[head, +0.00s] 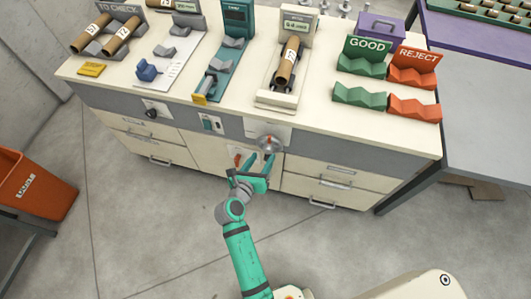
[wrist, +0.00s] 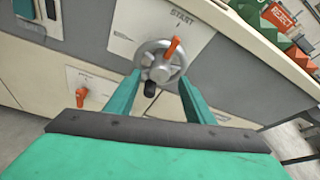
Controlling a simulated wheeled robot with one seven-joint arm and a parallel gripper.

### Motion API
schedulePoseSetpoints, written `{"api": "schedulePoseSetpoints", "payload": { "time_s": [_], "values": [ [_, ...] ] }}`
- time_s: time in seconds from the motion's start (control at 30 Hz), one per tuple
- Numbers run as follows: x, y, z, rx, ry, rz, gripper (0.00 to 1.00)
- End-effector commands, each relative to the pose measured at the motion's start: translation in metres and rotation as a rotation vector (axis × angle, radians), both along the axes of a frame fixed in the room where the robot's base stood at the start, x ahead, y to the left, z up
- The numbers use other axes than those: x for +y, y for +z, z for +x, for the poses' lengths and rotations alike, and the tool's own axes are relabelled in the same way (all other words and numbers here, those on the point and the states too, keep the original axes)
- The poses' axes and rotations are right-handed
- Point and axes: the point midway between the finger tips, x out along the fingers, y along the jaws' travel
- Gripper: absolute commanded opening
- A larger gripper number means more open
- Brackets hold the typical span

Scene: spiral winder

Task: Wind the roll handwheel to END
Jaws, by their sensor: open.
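The roll handwheel (wrist: 146,59) is a silver wheel on a pale plate (wrist: 168,22) on the cabinet front. An orange piece (wrist: 172,47) points up from the hub toward the upper right, and a black knob (wrist: 150,89) sits at the wheel's bottom. The wheel also shows in the head view (head: 268,143). My gripper (wrist: 160,77) is open and empty, its green fingers just short of the wheel, one on each side. It also shows in the head view (head: 261,157), just below the wheel. Contact cannot be told.
An orange lever (wrist: 81,96) is lower left of the wheel. On the bench above, a cardboard roll (head: 288,61) lies in a cradle below a display (head: 298,25). Green GOOD (head: 358,70) and red REJECT (head: 411,75) racks stand right. The floor around my arm is clear.

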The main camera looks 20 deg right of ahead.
Motion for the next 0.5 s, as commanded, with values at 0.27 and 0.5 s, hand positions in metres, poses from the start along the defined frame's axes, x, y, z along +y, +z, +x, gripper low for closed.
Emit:
{"api": "schedulePoseSetpoints", "payload": {
  "time_s": [0.27, 0.5],
  "values": [
    [-0.022, -0.013, 0.025, -0.001, 0.0, 0.001, 0.48],
    [-0.026, -0.016, 0.029, 0.0, 0.0, 0.002, 0.48]
  ]
}}
